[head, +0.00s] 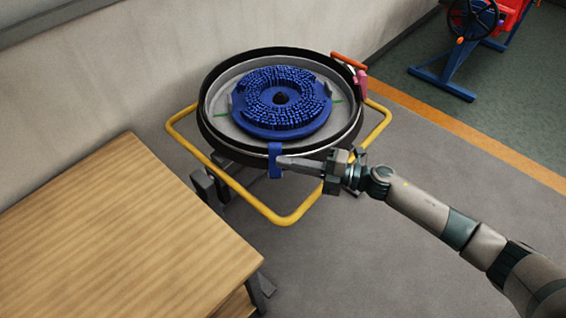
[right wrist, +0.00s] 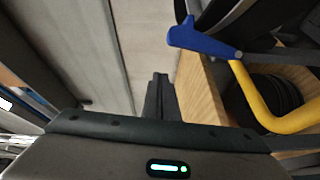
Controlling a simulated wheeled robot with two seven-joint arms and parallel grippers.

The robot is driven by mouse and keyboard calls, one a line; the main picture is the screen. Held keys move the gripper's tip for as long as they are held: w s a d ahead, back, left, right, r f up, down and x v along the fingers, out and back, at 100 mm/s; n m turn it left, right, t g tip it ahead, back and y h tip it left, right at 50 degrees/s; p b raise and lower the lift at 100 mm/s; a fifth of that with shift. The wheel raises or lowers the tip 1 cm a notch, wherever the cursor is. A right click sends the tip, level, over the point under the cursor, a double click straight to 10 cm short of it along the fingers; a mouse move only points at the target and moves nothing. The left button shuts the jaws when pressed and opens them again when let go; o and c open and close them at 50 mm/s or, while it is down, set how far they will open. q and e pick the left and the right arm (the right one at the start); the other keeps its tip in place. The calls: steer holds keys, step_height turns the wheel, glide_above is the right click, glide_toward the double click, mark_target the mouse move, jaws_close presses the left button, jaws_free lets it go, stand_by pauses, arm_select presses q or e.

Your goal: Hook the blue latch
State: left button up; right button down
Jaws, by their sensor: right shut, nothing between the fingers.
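The blue latch (head: 275,160) hangs at the front rim of the round scrubber tank (head: 207,130). It also shows in the right wrist view (right wrist: 205,42), above the yellow bar and to the right of my fingers. My right gripper (head: 284,162) reaches in from the right, its fingers shut and empty. In the head view its tips are at the latch's right edge; in the right wrist view (right wrist: 158,82) a gap shows between fingers and latch. I cannot tell whether they touch. My left gripper is not in view.
A blue brush disc (head: 280,100) sits in the tank. A yellow tube frame (head: 240,196) surrounds it. A pink latch (head: 361,85) and orange bar (head: 348,61) are at the far right rim. A wooden table (head: 110,220) stands at left, close to the frame.

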steer(key=b+v, duration=0.3)
steer(key=v, duration=0.5)
steer(key=shift+d, duration=0.3)
